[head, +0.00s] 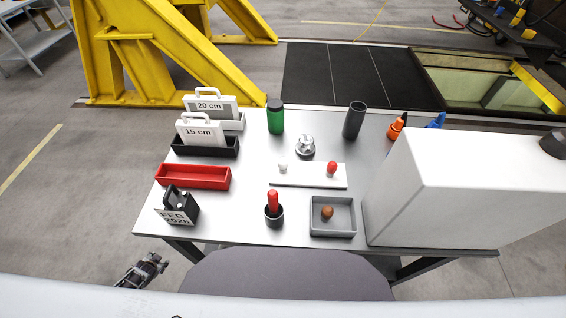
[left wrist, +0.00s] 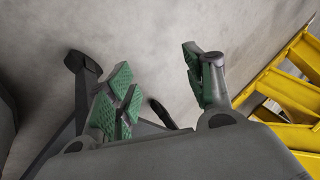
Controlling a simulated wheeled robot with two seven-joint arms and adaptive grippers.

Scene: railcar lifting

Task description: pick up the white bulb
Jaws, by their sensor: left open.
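The white bulb (head: 283,168) stands on the left part of a white holder plate (head: 308,182) in the middle of the table in the head view. A red bulb (head: 332,168) stands on the right part of the same plate. My left gripper (head: 150,268) is low at the left in the head view, off the table's front left corner and well away from the white bulb. In the left wrist view its green-padded fingers (left wrist: 160,92) are apart with nothing between them. My right gripper is not in view.
The table (head: 240,215) also holds a red tray (head: 193,177), a calendar block (head: 178,207), a cup with a red item (head: 274,213), a grey tray (head: 332,217), a green bottle (head: 275,117) and a dark cylinder (head: 353,120). A large white box (head: 450,195) fills the right. A chair (head: 290,273) stands in front.

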